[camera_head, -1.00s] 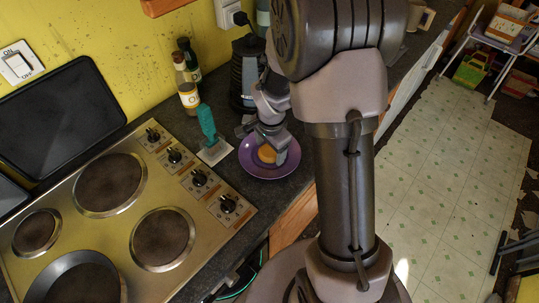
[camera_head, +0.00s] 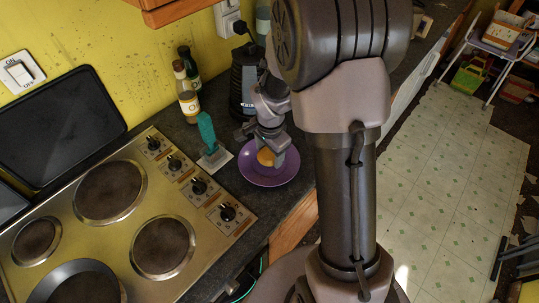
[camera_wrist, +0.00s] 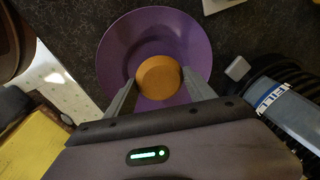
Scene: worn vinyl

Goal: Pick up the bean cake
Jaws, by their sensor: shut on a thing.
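The bean cake (camera_wrist: 159,76) is a small round orange-brown disc, between my gripper's two fingers in the wrist view. It also shows in the head view (camera_head: 265,157), partly covered by the gripper. My gripper (camera_head: 270,150) is shut on the bean cake; its fingers (camera_wrist: 159,88) press on both sides of it. The purple plate (camera_head: 258,175) lies behind and below the cake. I cannot tell whether the cake still touches the plate.
A teal-handled tool (camera_head: 207,132) stands just left of the plate. Two bottles (camera_head: 187,98) and a dark kettle (camera_head: 245,82) stand behind. The stove (camera_head: 132,180) with a pan (camera_head: 75,283) fills the left. The tiled floor (camera_head: 430,180) is open at right.

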